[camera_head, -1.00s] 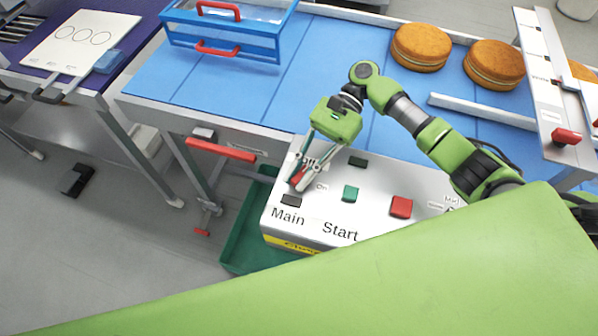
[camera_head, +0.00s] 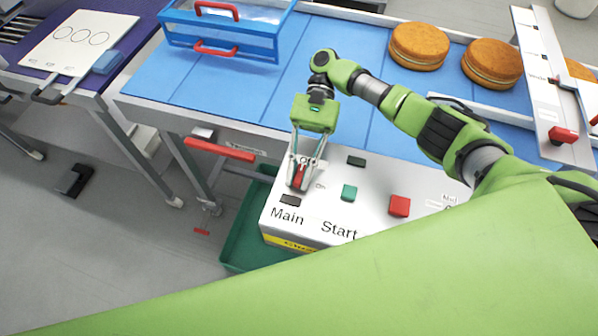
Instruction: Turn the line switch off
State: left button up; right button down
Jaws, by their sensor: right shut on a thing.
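The line switch, a small red lever (camera_head: 300,174), stands on the white control box (camera_head: 325,212) above the word "Main". My right gripper (camera_head: 299,184) reaches down to it from above, and its fingers are shut on the lever. The fingers hide part of the lever and its base. A small "On" label shows just to the right of the fingers. My left gripper is not in view.
On the box are a green button (camera_head: 349,192), a red button (camera_head: 399,206) and dark pads. A red bar handle (camera_head: 220,150) is to the left. A green bin (camera_head: 236,236) stands beside the box. Filled rounds (camera_head: 419,46) lie on the blue belt (camera_head: 350,40).

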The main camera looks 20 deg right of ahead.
aim_at(299, 176)
jog(key=c, duration=2)
grip_release()
notch_tip(299, 176, up, 10)
jog(key=shift+s, duration=0.1)
